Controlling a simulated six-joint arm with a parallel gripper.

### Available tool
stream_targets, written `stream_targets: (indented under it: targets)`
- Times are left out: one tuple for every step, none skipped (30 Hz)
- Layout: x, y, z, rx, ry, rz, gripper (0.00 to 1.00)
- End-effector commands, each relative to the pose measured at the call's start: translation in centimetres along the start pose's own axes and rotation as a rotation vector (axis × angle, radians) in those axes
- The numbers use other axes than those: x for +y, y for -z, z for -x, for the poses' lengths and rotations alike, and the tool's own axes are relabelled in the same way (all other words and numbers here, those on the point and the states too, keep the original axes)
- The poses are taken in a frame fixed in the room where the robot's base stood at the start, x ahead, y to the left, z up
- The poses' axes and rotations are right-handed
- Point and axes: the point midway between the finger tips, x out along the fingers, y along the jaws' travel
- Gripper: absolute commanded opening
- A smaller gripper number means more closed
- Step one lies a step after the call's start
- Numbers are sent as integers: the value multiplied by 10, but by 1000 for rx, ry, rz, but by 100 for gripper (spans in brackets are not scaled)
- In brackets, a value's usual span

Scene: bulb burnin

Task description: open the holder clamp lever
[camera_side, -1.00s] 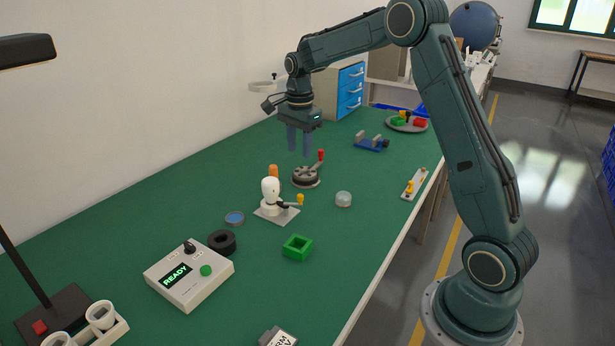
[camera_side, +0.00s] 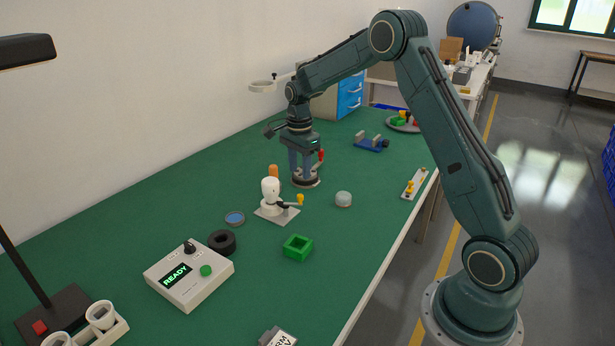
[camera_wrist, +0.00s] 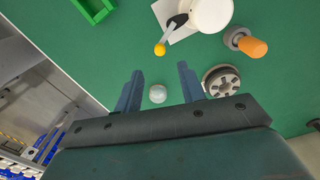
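I cannot tell for sure which lever is the holder clamp's. My gripper (camera_side: 301,175) is low over the grey fixture and partly hides it. In the wrist view its fingers (camera_wrist: 159,73) are apart with nothing held, and the grey fixture (camera_wrist: 222,81) shows beside the right finger.
An orange-topped piece (camera_side: 273,171) stands behind the white fixture. A small pale dome (camera_side: 343,198) sits to the right. A blue fixture (camera_side: 371,143) is farther back.

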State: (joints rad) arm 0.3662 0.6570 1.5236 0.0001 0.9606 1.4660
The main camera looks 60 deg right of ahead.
Motion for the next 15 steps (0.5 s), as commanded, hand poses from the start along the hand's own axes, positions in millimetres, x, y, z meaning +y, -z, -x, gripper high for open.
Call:
stream_targets:
  targets:
    - [1,0,-9,-1,-6,0,40]
    - [1,0,-14,0,-4,0,40]
    - [1,0,-20,0,-5,0,40]
    - [1,0,-25,0,-4,0,40]
    - [1,0,-29,0,-4,0,40]
    - [1,0,-35,0,-5,0,40]
    - [1,0,-40,0,-4,0,40]
    - [1,0,-44,0,-5,0,40]
    - [1,0,-50,0,-5,0,40]
    - [1,0,-54,0,-4,0,40]
    - [1,0,-58,0,-3,0,40]
    - [1,0,-62,0,-4,0,40]
    - [0,0,-66,0,-3,0,40]
    - [0,0,-69,0,-2,0,40]
    - [0,0,-72,0,-2,0,40]
